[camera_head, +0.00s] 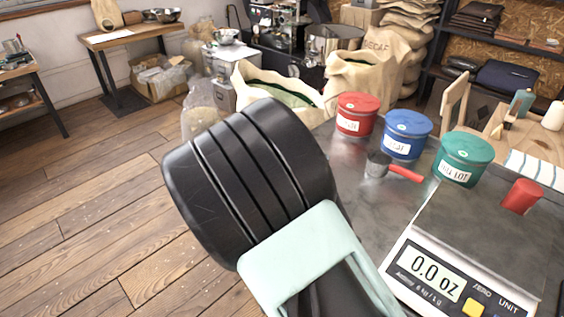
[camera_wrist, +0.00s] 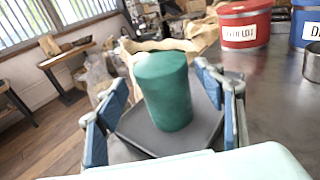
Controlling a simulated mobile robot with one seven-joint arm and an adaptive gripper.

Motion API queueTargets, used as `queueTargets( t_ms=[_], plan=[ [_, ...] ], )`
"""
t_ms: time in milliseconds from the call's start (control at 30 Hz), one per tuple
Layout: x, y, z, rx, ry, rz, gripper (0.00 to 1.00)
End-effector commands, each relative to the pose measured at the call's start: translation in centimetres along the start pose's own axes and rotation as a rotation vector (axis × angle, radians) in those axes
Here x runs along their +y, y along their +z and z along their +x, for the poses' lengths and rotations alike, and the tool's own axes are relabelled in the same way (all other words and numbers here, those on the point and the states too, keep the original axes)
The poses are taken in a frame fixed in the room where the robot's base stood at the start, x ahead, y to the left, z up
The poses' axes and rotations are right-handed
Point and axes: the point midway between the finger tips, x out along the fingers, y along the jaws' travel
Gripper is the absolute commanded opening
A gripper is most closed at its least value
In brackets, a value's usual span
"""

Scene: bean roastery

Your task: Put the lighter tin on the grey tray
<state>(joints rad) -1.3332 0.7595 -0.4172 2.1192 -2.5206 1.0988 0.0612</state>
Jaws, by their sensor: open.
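A plain green tin (camera_wrist: 165,92) stands on the grey tray (camera_wrist: 135,131) in the wrist view. My gripper (camera_wrist: 163,84) is open around it, one blue-padded finger on each side with a gap to the tin. A small red tin (camera_head: 521,196) stands at the far edge of the scale in the head view; I cannot tell whether it rests on the plate. The scale (camera_head: 433,275) reads 0.0 oz. In the head view my arm hides the tray, the green tin and my fingers.
A red tub (camera_head: 357,114), a blue tub (camera_head: 407,135) and a teal tub (camera_head: 462,159) stand in a row on the metal table (camera_head: 385,205). A red-handled scoop (camera_head: 384,167) lies in front of them. Open sacks (camera_head: 277,88) stand beyond the table.

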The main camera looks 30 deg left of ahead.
Motion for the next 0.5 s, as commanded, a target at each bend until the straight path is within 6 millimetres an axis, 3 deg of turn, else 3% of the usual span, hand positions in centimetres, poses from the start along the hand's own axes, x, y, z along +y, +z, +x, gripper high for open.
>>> queueTargets(
  t_ms=[200, 500],
  plan=[
    [0.0, 0.0, -2.3, 0.000, -0.001, 0.000, 0.63],
    [0.0, 0.0, -2.7, 0.000, 0.000, 0.000, 0.63]
  ],
)
